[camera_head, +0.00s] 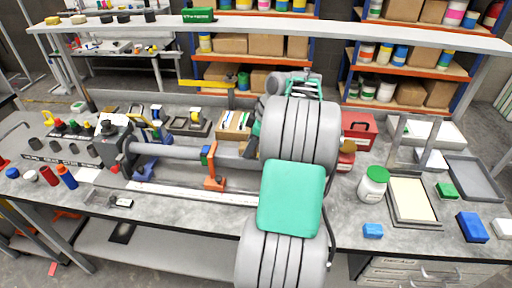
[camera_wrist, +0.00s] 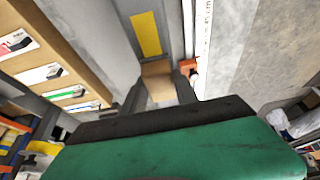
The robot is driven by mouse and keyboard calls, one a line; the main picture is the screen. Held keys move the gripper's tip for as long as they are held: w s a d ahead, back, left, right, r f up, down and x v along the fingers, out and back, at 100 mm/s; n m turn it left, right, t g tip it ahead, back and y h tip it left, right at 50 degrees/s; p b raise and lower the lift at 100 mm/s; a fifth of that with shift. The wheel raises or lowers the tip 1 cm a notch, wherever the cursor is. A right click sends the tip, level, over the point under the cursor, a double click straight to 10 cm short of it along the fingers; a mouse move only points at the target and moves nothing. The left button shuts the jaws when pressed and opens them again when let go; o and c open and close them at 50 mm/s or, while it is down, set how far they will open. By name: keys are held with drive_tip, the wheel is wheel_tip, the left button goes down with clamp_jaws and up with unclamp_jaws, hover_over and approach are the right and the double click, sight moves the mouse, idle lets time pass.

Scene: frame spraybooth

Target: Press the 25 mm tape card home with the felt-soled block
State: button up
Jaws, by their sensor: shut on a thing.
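My gripper (camera_wrist: 160,90) shows in the wrist view, with dark fingers on both sides of a small tan block (camera_wrist: 158,70). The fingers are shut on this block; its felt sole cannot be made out. Beyond the block, a yellow rectangle (camera_wrist: 146,34) lies on a grey surface. It may be the 25 mm tape card, but no marking is readable. Whether the block touches the surface cannot be told. In the head view my arm hides the gripper and block.
A grey tube (camera_head: 175,151) runs along the bench, with an orange support (camera_head: 214,172) at its front. A tan tray of cards (camera_wrist: 40,60) is at the left in the wrist view. A white jar (camera_head: 373,186) and a cream-filled tray (camera_head: 412,196) stand right of my arm.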

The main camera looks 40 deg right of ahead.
drive_tip(key=shift+w+a, duration=0.1)
drive_tip(key=shift+w, duration=0.05)
drive_tip(key=shift+s+d+f, duration=0.1)
drive_tip(key=shift+s+d, duration=1)
drive_tip(key=shift+s, duration=0.3)
drive_tip(key=shift+s+d+f, duration=0.1)
drive_tip(key=shift+s+d, duration=0.95)
drive_tip(key=shift+s, duration=0.35)
drive_tip(key=shift+r, duration=0.1)
wheel_tip(320, 180, up, 7)
drive_tip(key=p, duration=0.6)
